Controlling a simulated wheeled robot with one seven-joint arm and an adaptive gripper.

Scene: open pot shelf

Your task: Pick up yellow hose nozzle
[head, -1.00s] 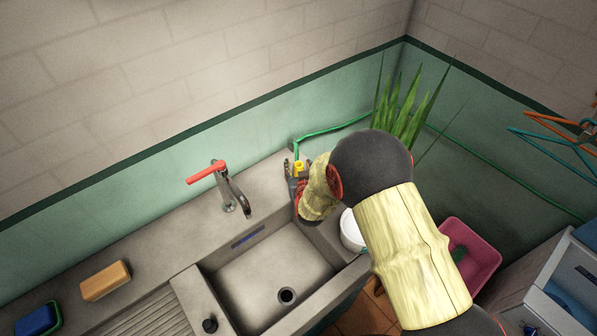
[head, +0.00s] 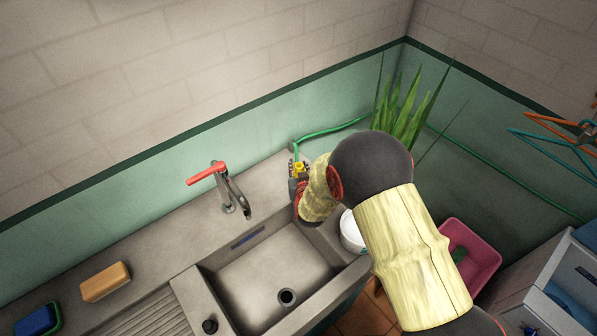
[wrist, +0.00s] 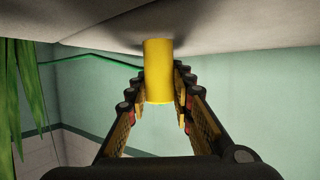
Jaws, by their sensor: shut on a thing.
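The yellow hose nozzle (head: 298,167) is at the back right corner of the grey counter, at the end of a green hose. In the wrist view it is a plain yellow cylinder (wrist: 158,72) between my two fingers. My gripper (head: 297,180) is shut on the nozzle, with a finger on each side of it. In the wrist view, one end of the nozzle is against or very close to the grey counter surface (wrist: 220,25). In the head view my arm and fingers hide part of the nozzle.
The sink basin (head: 265,268) is in front of the gripper, with a red-handled tap (head: 228,190) to the left. A white tub (head: 351,232) and a plant (head: 405,115) stand to the right. A green hose (head: 330,130) runs along the wall. A sponge (head: 105,282) lies far left.

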